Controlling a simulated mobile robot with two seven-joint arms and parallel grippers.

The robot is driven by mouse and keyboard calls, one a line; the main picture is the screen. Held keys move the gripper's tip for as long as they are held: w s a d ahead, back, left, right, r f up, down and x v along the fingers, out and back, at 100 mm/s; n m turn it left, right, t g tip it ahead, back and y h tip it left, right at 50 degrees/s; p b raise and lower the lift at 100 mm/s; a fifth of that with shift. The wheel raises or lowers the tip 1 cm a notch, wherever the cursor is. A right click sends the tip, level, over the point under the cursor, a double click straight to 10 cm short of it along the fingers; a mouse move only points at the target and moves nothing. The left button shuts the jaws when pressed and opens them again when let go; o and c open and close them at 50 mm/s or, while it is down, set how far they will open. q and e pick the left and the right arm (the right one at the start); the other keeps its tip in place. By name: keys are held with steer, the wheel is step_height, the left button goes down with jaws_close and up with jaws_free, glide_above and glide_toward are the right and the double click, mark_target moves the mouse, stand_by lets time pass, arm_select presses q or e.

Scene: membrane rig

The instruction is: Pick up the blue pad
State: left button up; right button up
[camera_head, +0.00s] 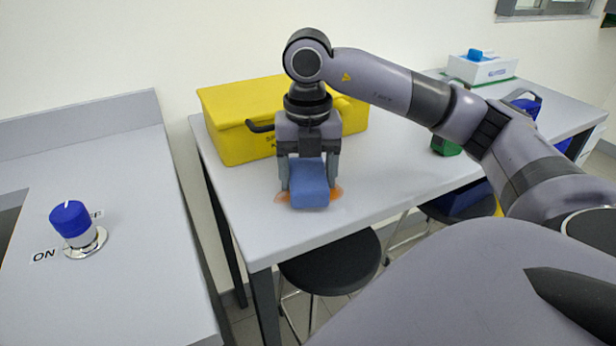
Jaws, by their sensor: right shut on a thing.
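The blue pad (309,186) is a small soft-looking block near the front left corner of the white table. My right gripper (309,184) reaches down from above, with one finger on each side of the pad, and is shut on it. An orange-brown patch (337,192) shows on the table at both sides of the pad's lower end. I cannot tell whether the pad still touches the table. My left gripper is not in view.
A yellow case (228,110) stands right behind the gripper. The white table (375,188) is clear to the pad's right. A green object (445,147) and a white box (482,68) stand farther right. A blue knob (72,219) sits on the left counter. Black stools (332,262) stand below.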

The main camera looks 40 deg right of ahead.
mark_target(307, 173)
step_height(307, 173, up, 19)
steer(key=p, duration=0.8)
steer(key=shift+o, duration=1.2)
steer(key=shift+c, duration=0.5)
steer(key=shift+f, duration=0.1)
